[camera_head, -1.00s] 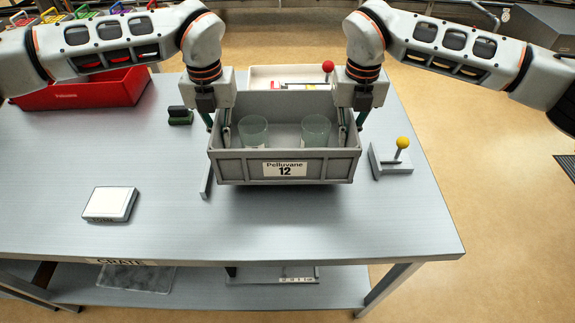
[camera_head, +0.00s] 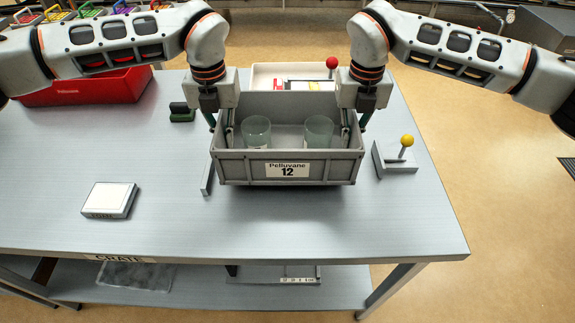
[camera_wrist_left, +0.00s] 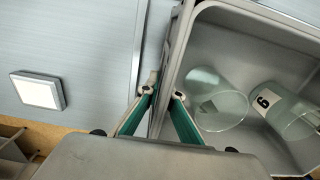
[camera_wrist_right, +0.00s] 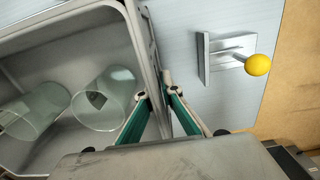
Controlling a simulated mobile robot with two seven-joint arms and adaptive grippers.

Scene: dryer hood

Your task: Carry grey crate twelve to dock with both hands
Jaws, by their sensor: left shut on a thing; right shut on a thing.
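The grey crate (camera_head: 232,168) carries a label reading "Pelluvane 12" and looks level above the bench, a shadow under its front. Two clear glass cups stand in it, a left one (camera_head: 257,131) and a right one (camera_head: 318,131). My left gripper (camera_head: 221,126) is shut on the crate's left wall; the left wrist view shows its fingers (camera_wrist_left: 161,92) on either side of the rim. My right gripper (camera_head: 354,126) is shut on the right wall, as the right wrist view also shows (camera_wrist_right: 153,94). I cannot tell which marked spot is the dock.
A grey block with a yellow-knobbed lever (camera_head: 393,158) is close right of the crate. A thin upright strip (camera_head: 207,178) is close left. The front bench (camera_head: 330,222) is clear.

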